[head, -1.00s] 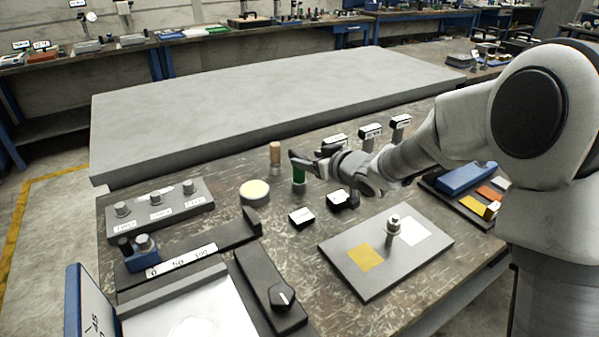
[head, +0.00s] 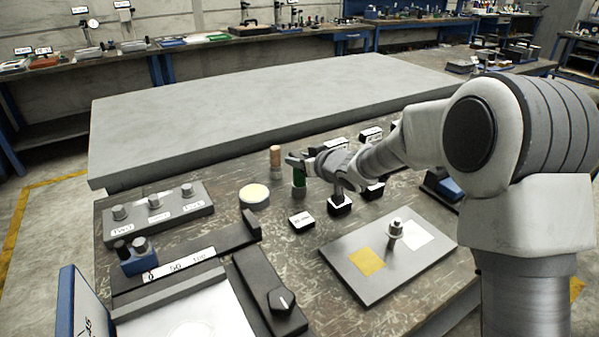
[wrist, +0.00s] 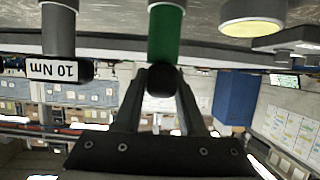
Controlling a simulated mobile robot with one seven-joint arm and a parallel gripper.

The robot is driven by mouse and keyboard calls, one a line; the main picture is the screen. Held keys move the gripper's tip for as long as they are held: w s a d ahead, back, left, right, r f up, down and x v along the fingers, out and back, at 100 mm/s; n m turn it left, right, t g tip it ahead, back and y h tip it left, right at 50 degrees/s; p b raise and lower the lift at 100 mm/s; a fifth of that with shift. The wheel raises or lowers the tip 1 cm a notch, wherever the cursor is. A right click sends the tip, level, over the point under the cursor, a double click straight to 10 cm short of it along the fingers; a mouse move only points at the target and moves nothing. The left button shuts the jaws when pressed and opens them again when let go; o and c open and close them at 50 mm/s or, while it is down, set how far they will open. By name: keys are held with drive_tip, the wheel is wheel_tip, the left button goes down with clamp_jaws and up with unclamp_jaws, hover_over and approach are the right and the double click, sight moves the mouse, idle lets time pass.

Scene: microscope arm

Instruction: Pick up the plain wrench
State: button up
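I cannot tell by any marking which item is the plain wrench. A green-handled upright tool (head: 298,188) stands on the bench, and its green grip (wrist: 166,35) shows in the upside-down wrist view. My gripper (head: 294,160) is level at the top of this tool. In the wrist view my gripper's fingers (wrist: 161,78) are apart, with the tool's dark round end between their tips. I cannot tell whether they touch it. A tan-handled upright tool (head: 275,158) stands just behind to the left. A grey shaft with a "10 Nm" label (wrist: 60,70) is beside the green grip.
Several dark labelled blocks (head: 302,222) stand near and right of the green tool. A round cream-topped pot (head: 254,196) is to its left. A grey plate with yellow and white patches (head: 345,277) lies in front. A large grey slab (head: 230,105) is behind.

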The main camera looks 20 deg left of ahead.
clamp_jaws()
drive_tip(key=shift+r, duration=0.1)
idle(0.9)
